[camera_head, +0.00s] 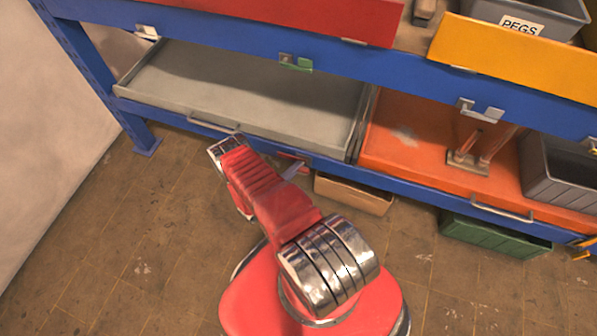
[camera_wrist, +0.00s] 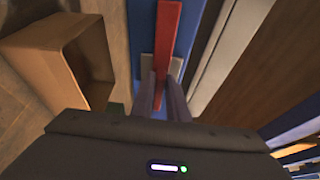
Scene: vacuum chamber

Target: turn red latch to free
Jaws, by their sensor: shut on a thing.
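The red latch (camera_wrist: 167,32) is a narrow red bar on a grey plate on the front of the blue lower shelf beam. In the wrist view it runs lengthwise along the beam. My gripper (camera_wrist: 161,84) is shut on the red latch, with one finger on each side of the bar. In the head view a small part of the red latch (camera_head: 291,156) shows on the beam beside my red arm. My arm hides part of the beam there, and the fingers are mostly hidden.
A grey drawer (camera_head: 240,95) and an orange drawer (camera_head: 430,150) sit above the beam. A brown box (camera_head: 352,194) and a green crate (camera_head: 495,237) are below the lower shelf. A green latch (camera_head: 297,63) and grey latch (camera_head: 480,110) are on the upper beam. Floor at left is clear.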

